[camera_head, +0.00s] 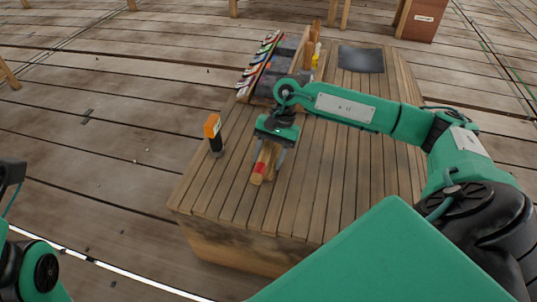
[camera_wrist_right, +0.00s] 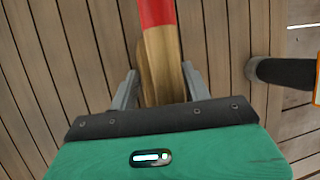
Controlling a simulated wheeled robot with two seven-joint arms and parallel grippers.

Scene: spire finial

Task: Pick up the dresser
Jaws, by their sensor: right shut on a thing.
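The dresser, a wooden tool with a red band, is at the near left part of the slatted wooden table in the head view (camera_head: 257,177). It also shows in the right wrist view (camera_wrist_right: 160,45), running up out of the frame. My right gripper (camera_head: 270,152) is above it with its fingers on both sides, shut on its wooden part; the fingers also show in the right wrist view (camera_wrist_right: 160,90). The dresser is on or very close to the tabletop; I cannot tell if it touches. Only part of my left arm shows at the left edge.
An orange and black tool (camera_head: 213,135) stands left of the dresser. A rack with several coloured items (camera_head: 262,62) and a dark flat mat (camera_head: 361,60) are at the table's far end. The slatted tabletop (camera_head: 340,190) is clear to the right of the dresser.

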